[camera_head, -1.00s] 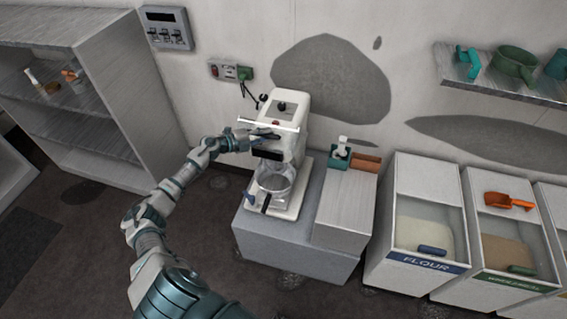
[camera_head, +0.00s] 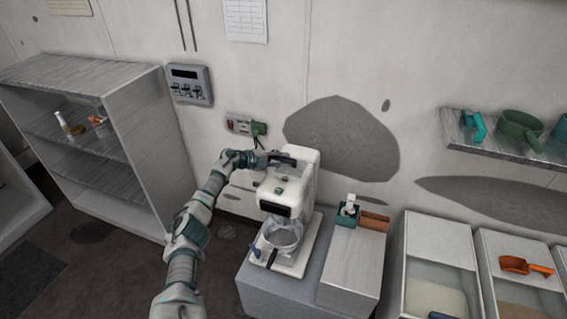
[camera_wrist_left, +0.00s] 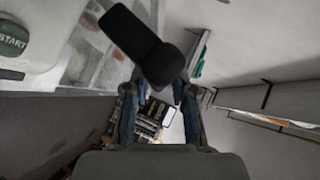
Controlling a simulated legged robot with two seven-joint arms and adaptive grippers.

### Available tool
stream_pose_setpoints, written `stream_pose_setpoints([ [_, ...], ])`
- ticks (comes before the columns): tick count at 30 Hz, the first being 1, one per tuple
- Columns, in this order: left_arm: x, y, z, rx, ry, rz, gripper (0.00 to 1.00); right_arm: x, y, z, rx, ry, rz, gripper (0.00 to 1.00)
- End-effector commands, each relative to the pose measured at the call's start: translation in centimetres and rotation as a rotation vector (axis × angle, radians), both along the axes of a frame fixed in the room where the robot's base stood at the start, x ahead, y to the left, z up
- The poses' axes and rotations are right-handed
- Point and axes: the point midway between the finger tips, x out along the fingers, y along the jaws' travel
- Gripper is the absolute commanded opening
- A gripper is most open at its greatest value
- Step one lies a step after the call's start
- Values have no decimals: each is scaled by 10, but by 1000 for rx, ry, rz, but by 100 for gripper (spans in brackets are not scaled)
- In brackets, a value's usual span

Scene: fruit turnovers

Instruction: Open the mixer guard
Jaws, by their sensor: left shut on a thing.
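The white mixer (camera_head: 293,190) stands on a low grey block, with its clear bowl (camera_head: 284,236) under the head. My left gripper (camera_head: 282,161) is at the upper part of the mixer, close to its top. In the left wrist view, my left gripper (camera_wrist_left: 158,88) is shut on a black, rounded handle (camera_wrist_left: 135,32) that sticks out beyond the fingertips. A green START button (camera_wrist_left: 12,38) shows at the upper left there. The guard's outline is hard to make out behind my gripper. My right gripper is not in view.
A grey shelf unit (camera_head: 145,135) stands at the left. A teal holder (camera_head: 347,212) is on the block right of the mixer. Ingredient bins (camera_head: 440,240) stand at the right, below a wall shelf (camera_head: 500,147). A wall outlet (camera_head: 245,125) is behind my arm.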

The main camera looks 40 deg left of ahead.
Motion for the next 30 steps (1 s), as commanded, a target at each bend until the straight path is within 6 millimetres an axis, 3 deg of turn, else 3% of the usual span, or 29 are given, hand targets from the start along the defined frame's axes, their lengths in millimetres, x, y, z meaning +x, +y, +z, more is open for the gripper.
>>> stream_pose_setpoints([
  [1, -1, 7, 0, 4, 3, 13, 0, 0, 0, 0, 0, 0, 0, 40],
  [10, -2, 8, -1, 5, 5, 15, 0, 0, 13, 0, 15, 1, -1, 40],
  [11, -2, 9, -1, 5, 5, 15, 27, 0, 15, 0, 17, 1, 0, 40],
  [12, -2, 9, -1, 4, 6, 16, 33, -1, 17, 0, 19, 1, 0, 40],
  [23, -5, 5, 0, 8, 6, 8, 33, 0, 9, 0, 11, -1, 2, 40],
  [30, -44, 26, 15, 11, 6, 8, 33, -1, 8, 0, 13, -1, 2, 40],
])
